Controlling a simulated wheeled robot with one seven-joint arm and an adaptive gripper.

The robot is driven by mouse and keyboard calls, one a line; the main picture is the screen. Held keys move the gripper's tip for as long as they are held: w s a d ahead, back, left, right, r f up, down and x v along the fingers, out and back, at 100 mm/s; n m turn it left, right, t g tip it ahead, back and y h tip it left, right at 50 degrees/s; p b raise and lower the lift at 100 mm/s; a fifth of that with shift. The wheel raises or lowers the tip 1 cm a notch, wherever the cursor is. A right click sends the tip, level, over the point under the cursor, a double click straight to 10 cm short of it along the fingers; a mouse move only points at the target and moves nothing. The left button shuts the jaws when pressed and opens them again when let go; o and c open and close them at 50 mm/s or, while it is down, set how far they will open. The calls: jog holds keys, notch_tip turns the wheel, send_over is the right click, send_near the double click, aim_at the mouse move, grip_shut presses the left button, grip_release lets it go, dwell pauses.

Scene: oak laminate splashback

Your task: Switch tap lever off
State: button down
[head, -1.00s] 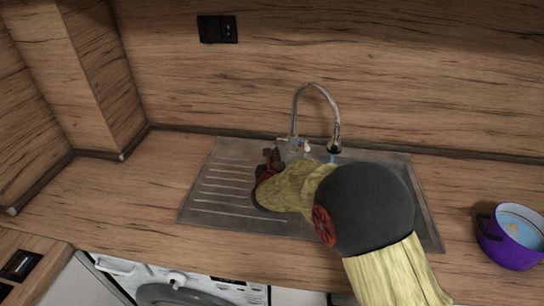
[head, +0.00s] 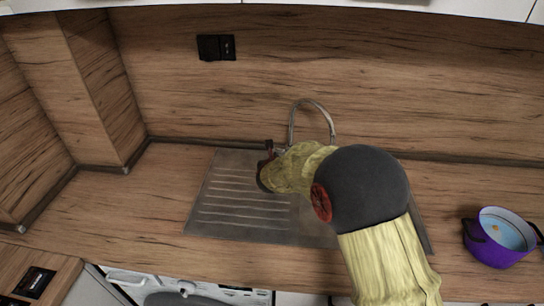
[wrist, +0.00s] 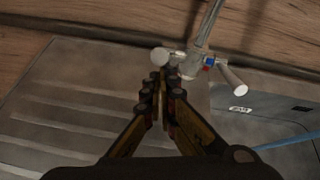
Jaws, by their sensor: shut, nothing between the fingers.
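The chrome tap stands at the back of the sink, its curved spout (head: 313,104) showing above my arm in the head view. My arm hides its base there. In the wrist view, the tap body (wrist: 192,62) has a pale round-ended handle (wrist: 160,57) on the left and a pale lever (wrist: 232,82) slanting down right, with a red and blue mark between. My gripper (wrist: 161,76) is shut and empty, its tips just below the left handle; contact is unclear. It also shows in the head view (head: 268,150). A blue water stream (wrist: 285,142) crosses the basin.
The grey sink has a ribbed drainer (head: 235,205) at left. A purple pot (head: 497,240) stands on the counter at right. The wooden splashback (head: 380,90) rises close behind the tap, with a black socket (head: 216,47). The left counter (head: 150,200) is clear.

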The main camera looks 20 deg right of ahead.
jog(key=r+g+p, duration=0.1)
jog(key=p, duration=0.3)
jog(key=w+r+g+y+p, duration=0.1)
jog(key=p, duration=0.3)
jog(key=r+g+p, duration=0.1)
jog(key=p, duration=0.4)
jog(key=shift+w+d+r, duration=0.15)
jog(key=shift+w+d, duration=0.2)
jog(key=shift+p, duration=0.3)
jog(key=shift+w+d+r+p, duration=0.25)
jog(key=shift+w+r+p, duration=0.2)
jog(key=shift+p, duration=0.9)
